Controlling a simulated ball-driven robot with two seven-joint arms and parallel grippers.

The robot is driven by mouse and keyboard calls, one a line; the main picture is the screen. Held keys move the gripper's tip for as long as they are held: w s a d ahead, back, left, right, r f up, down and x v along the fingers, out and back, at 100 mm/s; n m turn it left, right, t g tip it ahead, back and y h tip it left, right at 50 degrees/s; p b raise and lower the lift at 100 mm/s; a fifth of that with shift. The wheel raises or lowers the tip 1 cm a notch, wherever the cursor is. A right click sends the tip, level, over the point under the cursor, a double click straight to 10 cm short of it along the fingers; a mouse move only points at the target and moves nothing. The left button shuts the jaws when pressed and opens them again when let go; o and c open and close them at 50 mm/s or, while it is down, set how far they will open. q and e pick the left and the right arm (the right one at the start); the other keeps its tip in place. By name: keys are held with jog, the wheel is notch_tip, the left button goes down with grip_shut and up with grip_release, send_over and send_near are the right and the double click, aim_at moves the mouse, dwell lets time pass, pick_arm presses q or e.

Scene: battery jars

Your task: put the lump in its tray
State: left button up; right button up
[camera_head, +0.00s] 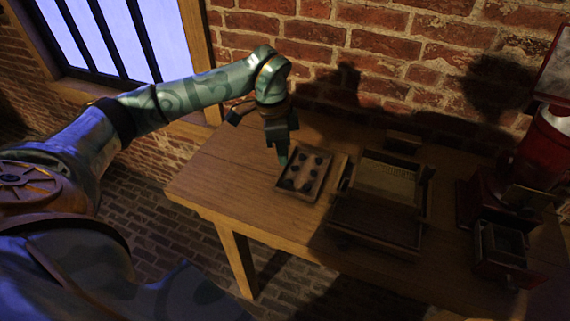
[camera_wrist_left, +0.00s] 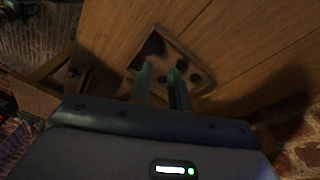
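A small shallow wooden tray (camera_head: 324,176) lies on the table near its left part, with several dark round lumps (camera_head: 304,184) in it. My left gripper (camera_head: 283,163) points down at the tray's left edge. In the left wrist view the two fingers (camera_wrist_left: 160,80) are apart, with no object clearly held between them. The tray (camera_wrist_left: 206,67) lies beyond the fingertips there, with a dark corner and several dark lumps (camera_wrist_left: 195,77). I cannot tell which lump the task means. My right gripper is out of view.
A wooden case (camera_head: 375,220) with raised sides stands right of the tray. A small block (camera_head: 403,141) sits behind it. A red machine (camera_head: 540,150) with an open drawer stands at the far right. The brick wall (camera_head: 400,60) closes off the back. The table's front left (camera_head: 215,185) is clear.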

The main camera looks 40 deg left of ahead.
pick_arm(q)
jog(key=r, duration=0.4)
jog(key=shift+a+r, duration=0.35)
dwell(1.0)
